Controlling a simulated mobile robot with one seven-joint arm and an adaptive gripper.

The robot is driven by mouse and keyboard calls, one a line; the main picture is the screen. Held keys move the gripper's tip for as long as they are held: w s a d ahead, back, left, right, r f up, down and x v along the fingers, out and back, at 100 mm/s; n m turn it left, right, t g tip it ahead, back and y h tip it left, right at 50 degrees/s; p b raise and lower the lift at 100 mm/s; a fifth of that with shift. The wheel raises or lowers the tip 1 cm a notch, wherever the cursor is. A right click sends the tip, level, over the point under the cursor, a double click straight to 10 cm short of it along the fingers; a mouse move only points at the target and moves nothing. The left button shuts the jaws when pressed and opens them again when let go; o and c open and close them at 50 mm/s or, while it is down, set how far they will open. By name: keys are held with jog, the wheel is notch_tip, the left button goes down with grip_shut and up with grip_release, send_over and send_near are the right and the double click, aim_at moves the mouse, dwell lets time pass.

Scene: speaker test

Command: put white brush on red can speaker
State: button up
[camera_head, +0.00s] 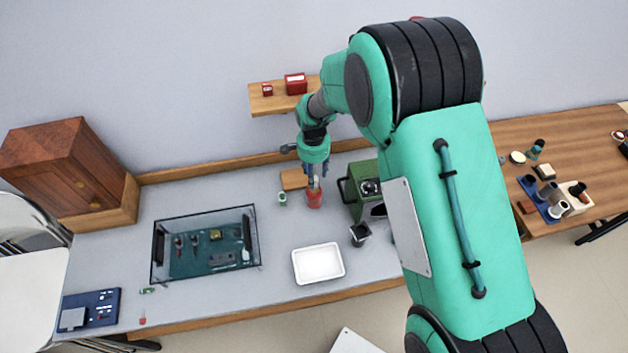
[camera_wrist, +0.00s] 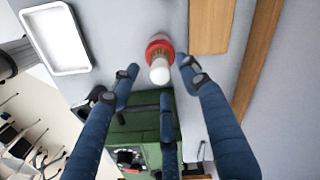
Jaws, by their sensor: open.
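The red can speaker (camera_head: 314,199) stands on the grey table beneath my gripper. In the wrist view its red rim (camera_wrist: 154,47) shows near the top centre. A white round-ended piece (camera_wrist: 160,73), which looks like the white brush, sits at the red can's top and points toward the camera; whether it rests on the can or in it I cannot tell. My gripper (camera_head: 315,177) points down just above the can; in the wrist view its blue fingers (camera_wrist: 158,76) are spread apart. The fingertips are around and beside the white piece, with no clear contact.
A green machine (camera_head: 366,188) stands close to the right of the can. A wooden block (camera_head: 294,179) lies behind left, and a small green-and-white item (camera_head: 282,199) is at left. A white tray (camera_head: 318,263), dark cup (camera_head: 360,234) and glass tank (camera_head: 206,243) stand nearer the front.

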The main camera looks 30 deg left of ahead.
jog(key=shift+r, duration=2.85)
